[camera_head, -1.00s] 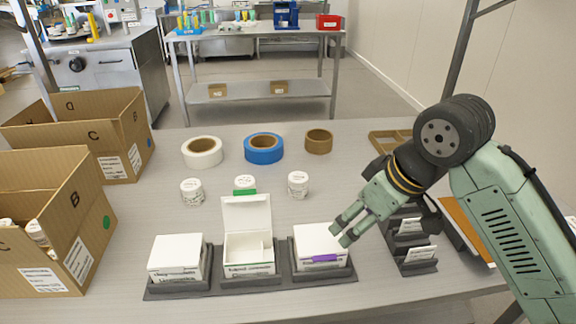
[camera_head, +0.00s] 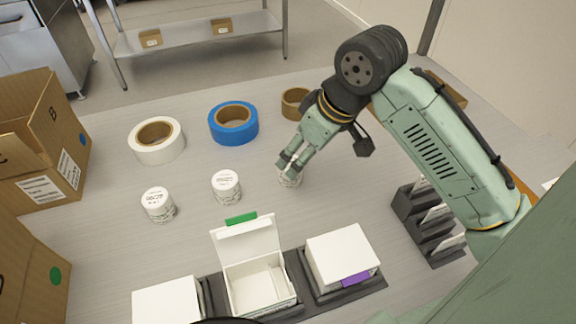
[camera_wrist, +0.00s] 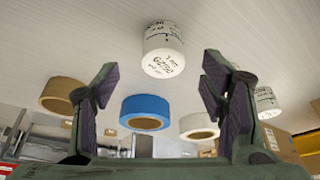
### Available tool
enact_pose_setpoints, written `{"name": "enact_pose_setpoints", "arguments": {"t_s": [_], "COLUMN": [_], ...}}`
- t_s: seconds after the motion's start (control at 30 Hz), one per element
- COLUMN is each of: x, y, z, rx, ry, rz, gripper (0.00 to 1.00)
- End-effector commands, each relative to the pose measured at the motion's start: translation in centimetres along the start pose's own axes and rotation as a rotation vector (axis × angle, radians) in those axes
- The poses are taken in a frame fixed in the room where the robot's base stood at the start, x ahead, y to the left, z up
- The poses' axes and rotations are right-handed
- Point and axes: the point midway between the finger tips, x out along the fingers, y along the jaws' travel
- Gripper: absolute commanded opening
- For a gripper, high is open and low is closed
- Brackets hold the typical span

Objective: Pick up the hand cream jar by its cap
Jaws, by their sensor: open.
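Which one holds hand cream cannot be read. In the wrist view, a jar (camera_wrist: 163,48) with dark print lies ahead of and between my spread fingers (camera_wrist: 160,82); I see no contact. Another jar (camera_wrist: 267,103) shows behind the right finger.
White, blue (camera_head: 233,123) and brown tape rolls stand behind the jars. In front are an open white box (camera_head: 252,245) and a closed box with a purple tab (camera_head: 342,255) in a dark holder. Cardboard boxes (camera_head: 62,130) stand left, and a dark rack (camera_head: 428,215) right.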

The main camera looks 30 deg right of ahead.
Motion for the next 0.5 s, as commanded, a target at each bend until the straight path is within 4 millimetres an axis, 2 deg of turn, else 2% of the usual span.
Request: {"name": "enact_pose_setpoints", "arguments": {"t_s": [0.27,0.5], "x": [2.3,5.8], "y": [-0.2,-0.5], "z": [-0.3,-0.6], "rx": [-0.002,-0.001], "ry": [-0.002,-0.001], "rz": [-0.001,0.0], "gripper": [0.66,0.66]}}
